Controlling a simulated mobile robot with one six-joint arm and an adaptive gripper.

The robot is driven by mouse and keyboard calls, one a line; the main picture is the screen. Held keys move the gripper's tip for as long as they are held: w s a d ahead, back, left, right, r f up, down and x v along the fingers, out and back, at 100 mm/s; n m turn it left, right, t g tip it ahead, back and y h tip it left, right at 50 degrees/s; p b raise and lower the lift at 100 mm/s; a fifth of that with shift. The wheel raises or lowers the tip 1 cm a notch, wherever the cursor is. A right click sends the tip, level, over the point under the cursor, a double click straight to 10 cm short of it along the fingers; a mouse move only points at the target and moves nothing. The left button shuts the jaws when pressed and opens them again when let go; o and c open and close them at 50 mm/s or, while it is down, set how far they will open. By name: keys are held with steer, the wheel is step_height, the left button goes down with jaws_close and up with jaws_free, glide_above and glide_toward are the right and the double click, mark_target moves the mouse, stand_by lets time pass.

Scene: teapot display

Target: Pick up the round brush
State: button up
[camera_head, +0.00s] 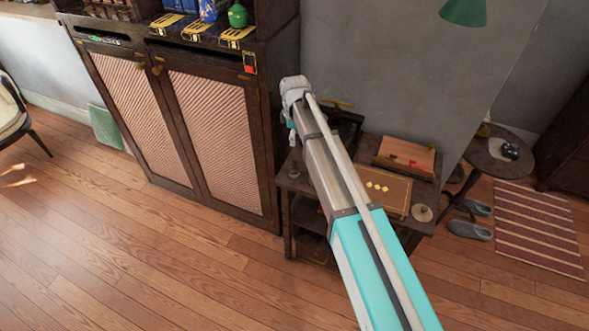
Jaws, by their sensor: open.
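A small round pale object with a knob-like middle (422,213) lies at the front right corner of the dark side table (427,229). It may be the round brush, but it is too small to be sure. My arm reaches from the bottom right up over the table, and its wrist end is near the cabinet's right side. The fingers of my gripper do not show; the arm hides part of the tabletop.
A framed panel with gold dots (385,190) and a wooden box (406,157) lie on the table. A tall cabinet (271,148) stands left, a round stool (497,165) right. Slippers (470,230) and a striped rug (535,225) are on the floor. The front-left floor is clear.

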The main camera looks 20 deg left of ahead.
mark_target(294, 158)
steer(key=shift+f+b, duration=3.8)
steer(key=shift+f, duration=0.2)
steer(key=shift+f, duration=0.15)
steer(key=shift+s+f+b, duration=0.15)
steer(key=shift+f+b, duration=1.1)
steer(key=shift+b, duration=0.05)
steer(key=shift+s+f+b, duration=0.1)
steer(key=shift+f+b, duration=1.1)
steer(key=shift+b, duration=0.1)
jaws_close()
